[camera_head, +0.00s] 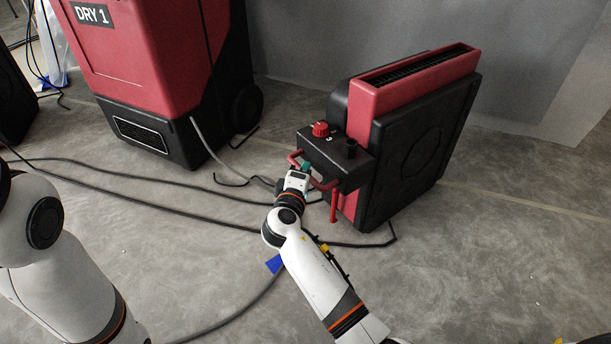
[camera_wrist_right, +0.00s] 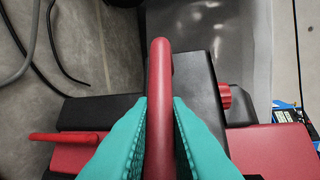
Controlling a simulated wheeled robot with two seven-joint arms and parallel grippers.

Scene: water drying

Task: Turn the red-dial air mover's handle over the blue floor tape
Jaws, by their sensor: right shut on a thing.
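The air mover (camera_head: 415,150) is a red and black box standing on the floor at the right, with a red dial (camera_head: 321,129) on its black top housing. Its red tubular handle (camera_head: 333,204) sticks out from the near left side. The blue floor tape (camera_head: 274,263) lies left of my right forearm, partly hidden. My left gripper is out of frame.
A large red and black machine marked DRY 1 (camera_head: 145,60) stands at the back left. Dark cables (camera_head: 150,207) and a grey hose (camera_head: 245,300) cross the concrete floor. Grey sheeting hangs behind the air mover.

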